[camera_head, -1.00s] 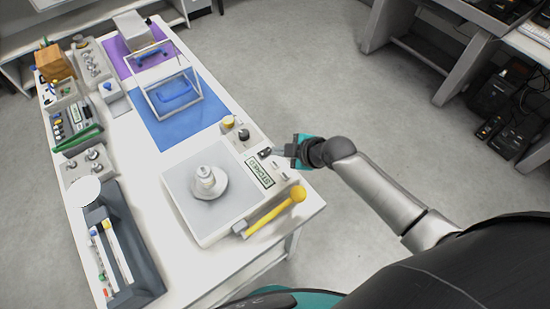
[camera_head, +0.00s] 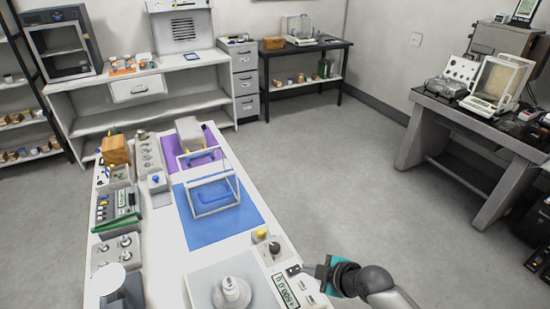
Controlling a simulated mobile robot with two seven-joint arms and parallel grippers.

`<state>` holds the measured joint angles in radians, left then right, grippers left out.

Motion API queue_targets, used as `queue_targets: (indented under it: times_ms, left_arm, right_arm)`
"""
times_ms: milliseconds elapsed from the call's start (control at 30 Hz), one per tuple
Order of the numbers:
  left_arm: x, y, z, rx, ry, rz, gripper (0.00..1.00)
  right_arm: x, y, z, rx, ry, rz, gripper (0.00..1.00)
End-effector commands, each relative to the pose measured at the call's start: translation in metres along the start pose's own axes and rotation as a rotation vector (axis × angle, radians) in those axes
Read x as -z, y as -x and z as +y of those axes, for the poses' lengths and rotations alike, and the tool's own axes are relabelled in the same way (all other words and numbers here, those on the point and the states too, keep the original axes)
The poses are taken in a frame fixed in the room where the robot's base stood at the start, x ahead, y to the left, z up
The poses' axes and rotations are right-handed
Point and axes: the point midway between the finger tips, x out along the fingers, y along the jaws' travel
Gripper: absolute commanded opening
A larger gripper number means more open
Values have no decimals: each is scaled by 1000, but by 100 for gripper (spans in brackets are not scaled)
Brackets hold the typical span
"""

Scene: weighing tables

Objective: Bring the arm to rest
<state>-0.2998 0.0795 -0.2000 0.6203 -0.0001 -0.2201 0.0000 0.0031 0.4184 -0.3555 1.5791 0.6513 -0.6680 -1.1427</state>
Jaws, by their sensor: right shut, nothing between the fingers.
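My right gripper (camera_head: 312,270) shows at the lower right of the head view, at the right edge of the white table (camera_head: 165,245). Its fingers are shut with nothing between them. They point left, close to the scale's (camera_head: 203,284) display, and I cannot tell whether they touch anything. A metal weight (camera_head: 231,289) stands on the scale's pan at the bottom of the view. My left gripper is not in view.
A blue mat (camera_head: 215,228) with a clear-framed box (camera_head: 212,193) lies mid-table. A purple mat (camera_head: 180,164) is behind it. Weight holders (camera_head: 118,248) line the left side. Right of the table the grey floor (camera_head: 330,180) is free. A dark bench (camera_head: 475,140) stands far right.

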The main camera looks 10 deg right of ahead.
Motion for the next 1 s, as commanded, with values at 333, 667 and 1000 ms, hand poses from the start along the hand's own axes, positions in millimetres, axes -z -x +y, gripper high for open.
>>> queue_targets:
  times_ms: [333,667,1000]
  left_arm:
    - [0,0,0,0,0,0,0]
    - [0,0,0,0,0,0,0]
    - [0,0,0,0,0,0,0]
  right_arm:
    - [28,34,-58,107,-238,-66,0]
    - [25,120,-104,101,-700,-332,0]
    - [10,184,-122,1,-1010,-525,0]
